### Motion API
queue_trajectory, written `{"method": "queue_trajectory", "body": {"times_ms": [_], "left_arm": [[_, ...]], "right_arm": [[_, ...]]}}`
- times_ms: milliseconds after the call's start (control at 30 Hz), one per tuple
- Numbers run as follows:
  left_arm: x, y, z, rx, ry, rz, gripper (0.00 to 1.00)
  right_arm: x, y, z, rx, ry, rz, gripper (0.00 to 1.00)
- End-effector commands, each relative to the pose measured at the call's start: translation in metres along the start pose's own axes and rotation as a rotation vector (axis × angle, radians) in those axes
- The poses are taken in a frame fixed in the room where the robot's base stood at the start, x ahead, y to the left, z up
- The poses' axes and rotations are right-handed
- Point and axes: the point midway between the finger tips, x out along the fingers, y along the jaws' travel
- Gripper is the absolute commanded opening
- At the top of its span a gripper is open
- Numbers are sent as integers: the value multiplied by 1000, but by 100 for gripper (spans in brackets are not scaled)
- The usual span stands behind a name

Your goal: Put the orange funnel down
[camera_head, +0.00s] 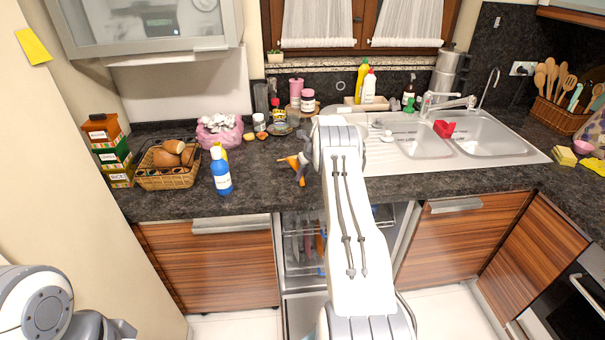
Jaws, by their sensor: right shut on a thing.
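The small orange funnel (290,161) shows at the left side of my right arm's far end, over the dark countertop (265,195) near its front. My right gripper (301,166) is shut on it. The arm link hides most of the gripper and part of the funnel. I cannot tell whether the funnel touches the counter. Only links of my left arm show at the lower left; its gripper is out of view.
A blue bottle (220,172) and a wicker basket (168,178) stand left of the funnel. Jars and a pink-wrapped pot (219,138) stand behind. The sink (420,140) is to the right. An open dishwasher (303,250) is below. Counter between bottle and funnel is clear.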

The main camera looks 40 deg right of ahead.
Motion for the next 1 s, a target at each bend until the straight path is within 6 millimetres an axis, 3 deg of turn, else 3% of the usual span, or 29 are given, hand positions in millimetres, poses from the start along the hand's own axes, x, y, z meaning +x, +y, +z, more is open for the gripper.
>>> {"method": "queue_trajectory", "body": {"times_ms": [267,300,333,367,767,1000], "left_arm": [[4,0,0,0,0,0,75],[3,0,0,0,0,0,75],[3,0,0,0,0,0,75],[3,0,0,0,0,0,75],[2,0,0,0,0,0,75],[12,-1,1,1,0,0,75]], "right_arm": [[4,0,-2,0,-1,0,0],[2,0,-1,0,-1,0,34],[2,0,-1,0,-1,0,46],[2,0,-1,0,-1,0,49],[-4,0,1,0,-2,-1,49],[-43,-1,1,1,-5,-3,49]]}}
